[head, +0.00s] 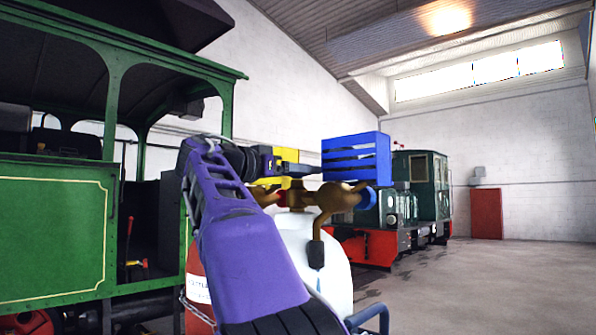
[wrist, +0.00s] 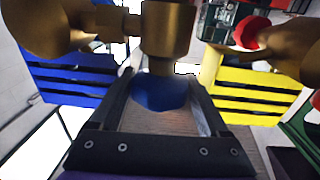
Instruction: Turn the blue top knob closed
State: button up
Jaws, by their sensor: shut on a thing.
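My gripper (head: 296,168) reaches in from the left above a brass valve fitting (head: 297,194) on top of a white tank (head: 338,268). In the wrist view, the two dark fingers of my gripper (wrist: 162,78) stand on either side of the blue top knob (wrist: 160,93) and are shut on it. The knob sits at the end of a thick brass stem (wrist: 166,40). In the head view this knob is hidden by the gripper. A second blue knob (head: 368,198) is on the right side of the fitting. A red knob (head: 282,197) is on its left; a red knob (wrist: 250,32) also shows in the wrist view.
A blue slatted crate (head: 356,157) and a yellow crate (head: 288,155) are close behind the valve. A green steam tram (head: 50,235) stands at left. A green and red locomotive (head: 420,190) is behind. The floor (head: 500,285) at right is clear.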

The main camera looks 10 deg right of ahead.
jog(key=o, duration=1.2)
jog(key=shift+o, duration=0.2)
jog(key=shift+d+n+t+y, duration=0.1)
jog(key=shift+n+t+y, duration=0.2)
jog(key=shift+n+t, duration=0.15)
